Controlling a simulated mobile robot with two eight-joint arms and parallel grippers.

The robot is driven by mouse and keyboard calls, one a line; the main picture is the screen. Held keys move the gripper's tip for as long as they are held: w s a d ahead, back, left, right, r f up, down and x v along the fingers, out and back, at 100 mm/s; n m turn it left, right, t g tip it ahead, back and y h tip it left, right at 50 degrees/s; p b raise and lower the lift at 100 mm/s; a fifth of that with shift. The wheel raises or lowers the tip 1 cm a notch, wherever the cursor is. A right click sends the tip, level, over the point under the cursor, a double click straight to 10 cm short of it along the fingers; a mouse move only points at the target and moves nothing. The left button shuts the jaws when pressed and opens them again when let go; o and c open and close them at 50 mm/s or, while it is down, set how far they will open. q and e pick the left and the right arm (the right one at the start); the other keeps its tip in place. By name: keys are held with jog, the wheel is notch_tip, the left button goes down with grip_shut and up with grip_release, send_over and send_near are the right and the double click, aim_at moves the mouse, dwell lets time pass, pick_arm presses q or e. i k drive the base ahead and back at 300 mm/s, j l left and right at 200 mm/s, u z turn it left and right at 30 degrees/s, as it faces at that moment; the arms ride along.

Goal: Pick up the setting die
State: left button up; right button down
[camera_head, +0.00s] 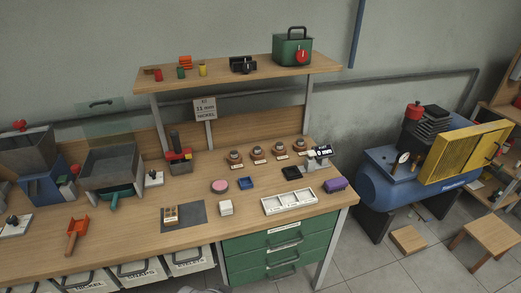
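Several small metal pieces on round brown bases stand in a row at the back right of the workbench, with small white labels in front. One is the leftmost piece (235,158), and another is the piece to its right (257,153). They look like dies, but I cannot tell which is the setting die, and the labels are too small to read. A sign (205,109) behind them reads "fit 11 mm nickel".
A red and black press-like tool (178,155) stands left of the row. A shelf (230,78) overhangs the back.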

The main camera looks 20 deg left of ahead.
aim_at(256, 149)
jog(key=u, duration=0.6)
jog(key=i+u, duration=0.2)
jog(key=u, duration=0.15)
jog(key=i+u, duration=0.45)
jog(key=u, duration=0.25)
